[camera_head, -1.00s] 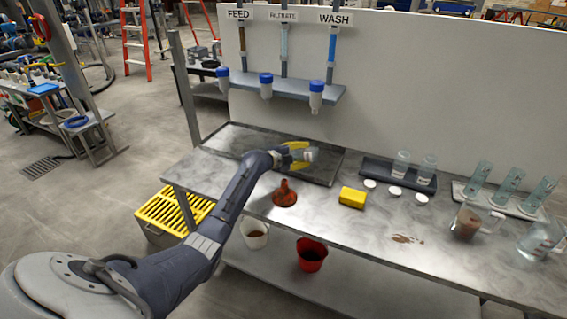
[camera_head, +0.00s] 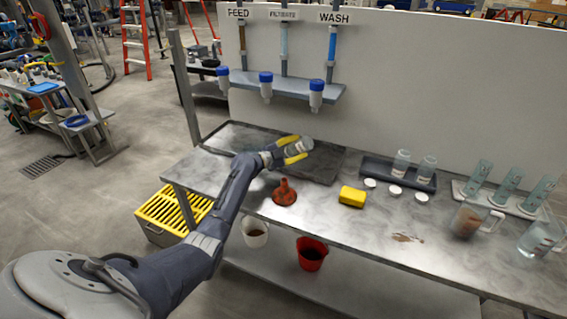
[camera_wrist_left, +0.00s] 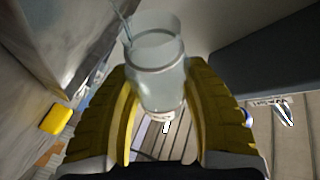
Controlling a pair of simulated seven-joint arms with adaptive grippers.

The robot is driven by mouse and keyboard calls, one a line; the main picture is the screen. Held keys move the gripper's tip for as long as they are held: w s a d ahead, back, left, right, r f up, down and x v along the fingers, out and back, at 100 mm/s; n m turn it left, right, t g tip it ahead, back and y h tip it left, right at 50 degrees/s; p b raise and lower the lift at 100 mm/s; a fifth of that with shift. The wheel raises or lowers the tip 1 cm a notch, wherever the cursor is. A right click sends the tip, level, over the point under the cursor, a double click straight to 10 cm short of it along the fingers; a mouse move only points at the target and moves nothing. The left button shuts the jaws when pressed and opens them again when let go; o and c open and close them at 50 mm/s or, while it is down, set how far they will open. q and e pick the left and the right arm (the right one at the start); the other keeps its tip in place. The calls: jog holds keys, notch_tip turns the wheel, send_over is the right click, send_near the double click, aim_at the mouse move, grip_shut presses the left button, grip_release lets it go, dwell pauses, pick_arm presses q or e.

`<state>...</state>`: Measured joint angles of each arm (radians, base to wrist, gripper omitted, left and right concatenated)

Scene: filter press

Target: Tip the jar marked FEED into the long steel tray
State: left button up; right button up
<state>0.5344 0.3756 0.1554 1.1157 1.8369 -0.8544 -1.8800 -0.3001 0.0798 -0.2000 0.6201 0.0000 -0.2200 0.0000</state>
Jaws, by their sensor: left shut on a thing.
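My left gripper (camera_head: 292,150) is over the long steel tray (camera_head: 238,137), which lies at the back left of the bench. Its yellow fingers are shut on a clear glass jar (camera_head: 299,146), held tilted above the tray's right part. In the left wrist view the jar (camera_wrist_left: 157,75) sits between both fingers of the gripper (camera_wrist_left: 160,105), with its open mouth away from the palm. A thin clear streak shows at the rim; I cannot tell whether it is pouring liquid. I cannot read the jar's label. My right gripper is not in view.
A dark tray (camera_head: 374,174) with two jars stands to the right, beside white lids (camera_head: 395,190). Blue-capped vessels hang from a shelf (camera_head: 290,88) behind.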

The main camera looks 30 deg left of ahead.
pick_arm(q)
jog(key=shift+a+r+n+t, duration=0.35)
jog(key=shift+r+n, duration=0.15)
jog(key=shift+r, duration=0.1)
jog(key=shift+d+f, duration=0.15)
jog(key=shift+f, duration=0.15)
jog(key=shift+d+f+m+g, duration=0.4)
jog(key=shift+m+g, duration=0.15)
jog(key=shift+m, duration=0.35)
jog(key=shift+w+d+f+m+g+y+p, duration=0.1)
jog(key=shift+d+f+m+g+y+p, duration=0.3)
jog(key=shift+m, duration=0.4)
jog(key=shift+d+f, duration=0.15)
